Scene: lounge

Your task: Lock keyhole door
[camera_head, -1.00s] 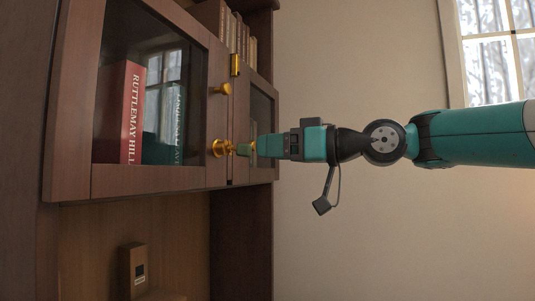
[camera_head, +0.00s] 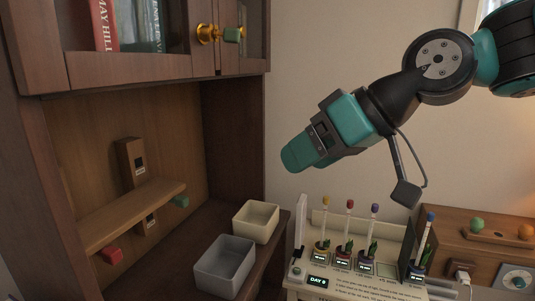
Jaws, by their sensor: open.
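The cabinet door (camera_head: 130,68) with a dark glass pane is at the upper left and looks closed. A gold keyhole fitting (camera_head: 207,33) sits on its right frame. My gripper (camera_head: 292,160) is below and to the right of the key, in front of the pale wall. It is open and nothing shows in it. The gap between its fingers is hard to see from this side.
A cream bin (camera_head: 256,222) and a grey bin (camera_head: 225,265) stand lower. A device with several tubes (camera_head: 355,285) stands at the lower right.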

